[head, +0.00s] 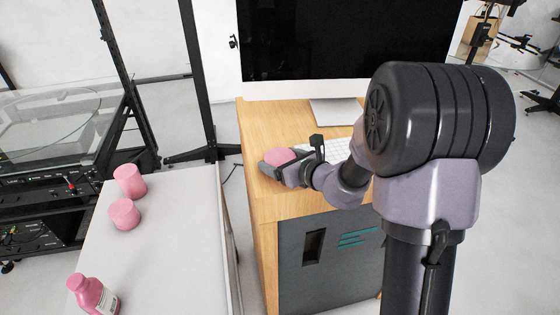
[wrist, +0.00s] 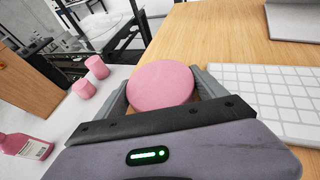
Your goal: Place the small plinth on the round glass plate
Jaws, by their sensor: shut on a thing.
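A pink round plinth (wrist: 161,86) sits between the two fingers of my gripper (head: 280,165), which is shut on it. In the head view the plinth (head: 280,156) shows partly behind the fingers, over the left part of the wooden desk. I cannot tell whether it touches the desk top. The round glass plate (head: 48,118) is at the far left of the head view, on top of a black equipment frame, and nothing stands on it. Two other pink cylinders, a taller one (head: 129,181) and a shorter one (head: 124,214), stand on the white table.
The white table (head: 170,255) lies between the glass plate and the wooden desk (head: 262,118). A white keyboard (wrist: 268,92) is right of my gripper. A black post (head: 196,75) rises behind the white table.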

